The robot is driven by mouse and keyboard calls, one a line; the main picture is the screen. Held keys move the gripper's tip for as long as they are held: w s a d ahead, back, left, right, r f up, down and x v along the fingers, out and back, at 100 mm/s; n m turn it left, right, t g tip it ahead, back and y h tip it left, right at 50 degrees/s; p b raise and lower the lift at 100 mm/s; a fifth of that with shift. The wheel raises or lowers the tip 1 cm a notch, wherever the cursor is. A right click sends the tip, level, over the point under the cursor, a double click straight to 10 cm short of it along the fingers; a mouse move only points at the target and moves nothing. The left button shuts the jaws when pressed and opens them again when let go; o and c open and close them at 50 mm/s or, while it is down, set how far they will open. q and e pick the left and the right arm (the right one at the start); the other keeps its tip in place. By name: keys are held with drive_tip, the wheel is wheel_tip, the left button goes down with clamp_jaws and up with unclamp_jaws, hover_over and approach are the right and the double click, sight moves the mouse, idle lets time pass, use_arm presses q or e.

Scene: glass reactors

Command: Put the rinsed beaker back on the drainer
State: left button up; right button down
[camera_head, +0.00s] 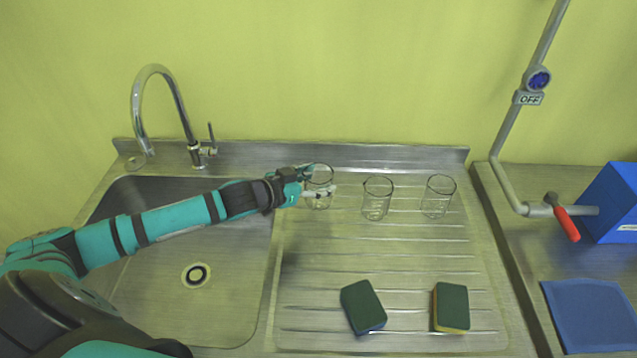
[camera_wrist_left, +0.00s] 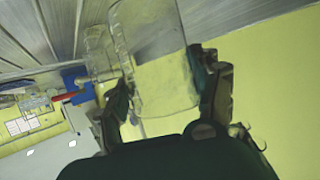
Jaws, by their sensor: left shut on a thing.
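My left gripper (camera_head: 313,184) is shut on a clear glass beaker (camera_head: 319,201) at the back left of the ribbed metal drainer (camera_head: 390,270). The same beaker shows close up between the fingers in the left wrist view (camera_wrist_left: 160,60), with my left gripper (camera_wrist_left: 160,90) on both its sides. It looks upright in the head view, at or just above the drainer; I cannot tell if its base touches. Two similar beakers, a middle one (camera_head: 376,200) and a right one (camera_head: 437,197), stand to its right. My right gripper is not in view.
The sink basin (camera_head: 195,300) with a tall tap (camera_head: 150,100) is on the left. Two green sponges (camera_head: 363,307) (camera_head: 450,308) lie at the drainer's front. A pipe with a red-handled valve (camera_head: 566,220) and a blue box (camera_head: 612,205) are at right. The drainer's middle is clear.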

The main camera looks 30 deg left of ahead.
use_arm(q)
drive_tip(key=shift+w+a, duration=0.15)
drive_tip(key=shift+w, duration=0.75)
drive_tip(key=shift+f+p, duration=0.6)
drive_tip(key=shift+f, duration=1.25)
drive_tip(key=shift+f, duration=0.15)
drive_tip(key=o, duration=1.2)
drive_tip(key=shift+o, duration=0.2)
drive_tip(key=b+v, duration=0.1)
drive_tip(key=v, duration=1.1)
drive_tip(key=shift+r, duration=0.2)
